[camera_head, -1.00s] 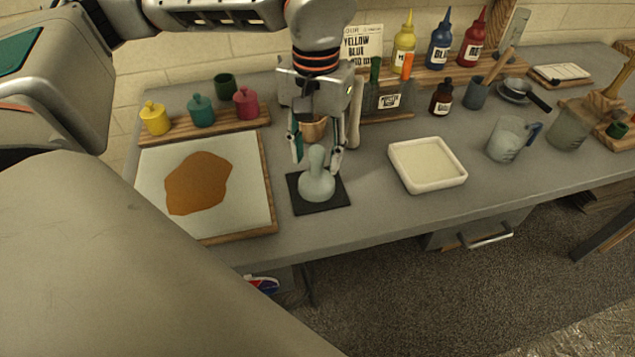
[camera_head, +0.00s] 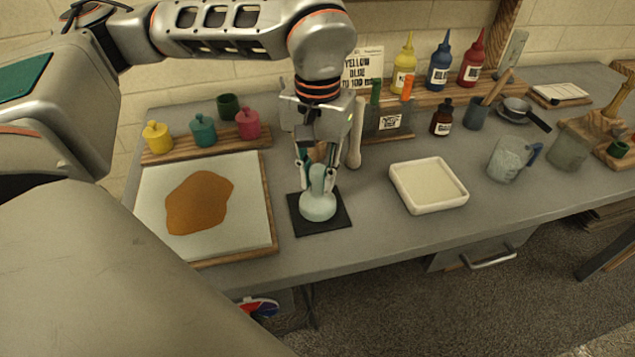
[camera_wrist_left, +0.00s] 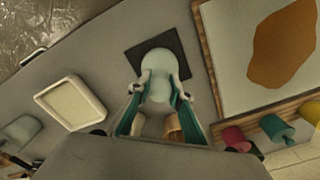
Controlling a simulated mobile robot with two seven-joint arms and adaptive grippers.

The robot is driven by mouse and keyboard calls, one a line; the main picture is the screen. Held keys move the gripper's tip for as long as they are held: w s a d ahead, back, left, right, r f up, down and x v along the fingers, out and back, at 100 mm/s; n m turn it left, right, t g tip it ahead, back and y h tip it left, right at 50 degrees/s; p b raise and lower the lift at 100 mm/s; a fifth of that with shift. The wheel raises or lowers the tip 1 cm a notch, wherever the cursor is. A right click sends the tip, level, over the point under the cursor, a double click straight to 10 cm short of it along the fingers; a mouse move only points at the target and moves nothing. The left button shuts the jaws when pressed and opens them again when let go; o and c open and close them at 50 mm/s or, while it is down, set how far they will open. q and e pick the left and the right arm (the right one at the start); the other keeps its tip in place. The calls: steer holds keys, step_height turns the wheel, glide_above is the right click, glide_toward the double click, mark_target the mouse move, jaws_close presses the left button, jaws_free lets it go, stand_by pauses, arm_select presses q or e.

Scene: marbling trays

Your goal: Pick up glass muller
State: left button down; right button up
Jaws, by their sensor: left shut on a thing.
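The glass muller (camera_head: 318,207) is a pale, translucent green piece with a round base and a narrower handle. It stands upright over the black square mat (camera_head: 336,227); I cannot tell whether its base touches the mat. My left gripper (camera_head: 317,178) reaches down from above and is shut on the muller's handle. In the left wrist view the muller (camera_wrist_left: 160,62) sits between the two fingers of the left gripper (camera_wrist_left: 159,88), with the black mat (camera_wrist_left: 178,47) beyond. The fingers hide part of the handle. My right gripper is not in view.
A board with a brown ochre patch (camera_head: 150,220) lies left of the mat. A white square tray (camera_head: 459,192) lies to the right. Colored jars (camera_head: 203,130), a sign (camera_head: 362,65) and squeeze bottles (camera_head: 438,62) stand behind. The counter in front of the mat is clear.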

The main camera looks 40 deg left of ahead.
arm_select(q)
step_height(320, 180, up, 20)
steer(key=p, duration=0.3)
steer(key=shift+f, duration=0.15)
steer(key=c, duration=2.9)
jaws_free()
steer(key=shift+o, duration=0.2)
steer(key=shift+s+f, duration=0.1)
